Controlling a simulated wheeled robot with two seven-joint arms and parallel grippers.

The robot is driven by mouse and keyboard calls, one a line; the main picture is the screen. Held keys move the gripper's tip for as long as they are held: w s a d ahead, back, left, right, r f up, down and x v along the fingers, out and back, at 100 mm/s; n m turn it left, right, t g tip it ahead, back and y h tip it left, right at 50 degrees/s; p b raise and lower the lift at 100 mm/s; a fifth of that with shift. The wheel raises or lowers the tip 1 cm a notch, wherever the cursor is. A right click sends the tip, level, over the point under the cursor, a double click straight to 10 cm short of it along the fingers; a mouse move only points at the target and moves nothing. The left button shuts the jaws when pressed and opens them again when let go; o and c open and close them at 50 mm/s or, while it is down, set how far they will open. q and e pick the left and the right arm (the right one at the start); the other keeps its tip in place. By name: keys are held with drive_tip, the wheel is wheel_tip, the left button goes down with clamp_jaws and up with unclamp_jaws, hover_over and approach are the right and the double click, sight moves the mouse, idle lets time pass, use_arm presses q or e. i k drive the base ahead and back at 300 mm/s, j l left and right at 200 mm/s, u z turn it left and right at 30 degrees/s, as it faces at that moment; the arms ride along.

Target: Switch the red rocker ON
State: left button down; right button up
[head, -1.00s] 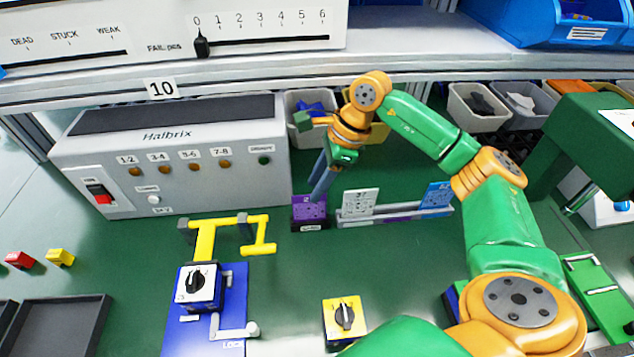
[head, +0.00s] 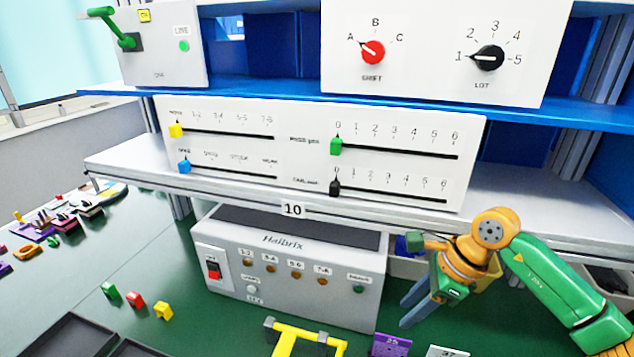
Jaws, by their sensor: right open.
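The red rocker (head: 213,271) is on the left of the front face of the grey Halbrix box (head: 290,280). It sits in a white plate; its upper part looks dark and its lower part red. My right gripper (head: 412,309) is open and empty, to the right of the box, with its fingers pointing down and left near a purple block (head: 390,345). It is well apart from the rocker. My left gripper is not in view.
A shelf (head: 300,212) with a slider panel (head: 310,150) overhangs the box. A yellow handle frame (head: 308,341) stands in front of the box.

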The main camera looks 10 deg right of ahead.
sight(213, 268)
drive_tip(key=k+j, duration=1.05)
drive_tip(key=k, duration=0.25)
